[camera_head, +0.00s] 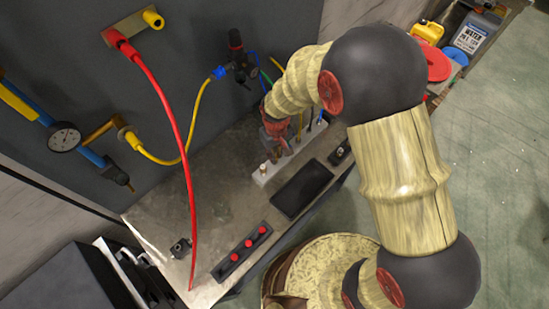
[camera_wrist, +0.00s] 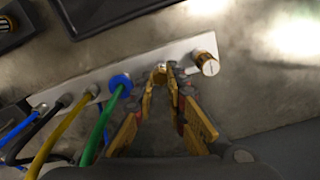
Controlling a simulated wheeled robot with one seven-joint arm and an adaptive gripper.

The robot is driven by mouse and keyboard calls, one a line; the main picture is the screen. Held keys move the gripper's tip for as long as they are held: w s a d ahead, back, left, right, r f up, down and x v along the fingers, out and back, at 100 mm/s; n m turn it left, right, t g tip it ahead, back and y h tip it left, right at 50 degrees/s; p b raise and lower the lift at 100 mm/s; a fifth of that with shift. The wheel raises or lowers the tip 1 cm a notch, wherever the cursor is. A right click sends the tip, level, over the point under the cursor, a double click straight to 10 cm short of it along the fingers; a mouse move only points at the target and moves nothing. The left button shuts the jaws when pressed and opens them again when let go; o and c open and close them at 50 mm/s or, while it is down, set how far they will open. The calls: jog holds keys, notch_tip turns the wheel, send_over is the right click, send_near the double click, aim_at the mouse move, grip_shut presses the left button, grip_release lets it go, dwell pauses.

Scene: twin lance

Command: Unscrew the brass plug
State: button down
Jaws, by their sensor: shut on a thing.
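My gripper (camera_head: 276,150) reaches down onto a pale manifold block (camera_head: 262,178) on the metal bench. In the wrist view my gripper (camera_wrist: 161,74) has its yellow fingers converging on a small brass-coloured piece (camera_wrist: 159,67), which looks like the brass plug. It is shut on this piece, and the fingertips hide most of it. The piece appears upright at the manifold (camera_wrist: 60,88), between a blue hose fitting (camera_wrist: 119,82) and a knurled brass knob (camera_wrist: 208,64) with a pale face. I cannot tell whether its thread is still engaged.
Green, yellow, black and blue hoses (camera_wrist: 62,128) crowd the manifold left of my fingers in the wrist view. A dark tray (camera_head: 302,189) and a strip with red knobs (camera_head: 242,252) lie on the bench. A red hose (camera_head: 176,130) hangs across it; the bench's left middle is clear.

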jog(key=n, duration=0.2)
jog(key=d+n, duration=0.1)
jog(key=n, duration=0.1)
jog(key=shift+s+f, duration=0.25)
jog(key=shift+s, duration=0.1)
jog(key=n, duration=0.4)
jog(key=shift+n, duration=0.4)
jog(key=shift+r+p, duration=0.4)
jog(key=shift+r, duration=0.2)
jog(key=shift+r, duration=0.2)
jog(key=shift+w+a+r+p, duration=0.1)
jog(key=shift+r+p, duration=0.4)
jog(key=shift+r, duration=0.35)
jog(key=shift+w+a+r+p, duration=0.1)
jog(key=shift+r+p, duration=0.4)
jog(key=shift+r, duration=0.3)
jog(key=shift+w+f, duration=0.1)
jog(key=shift+f, duration=0.05)
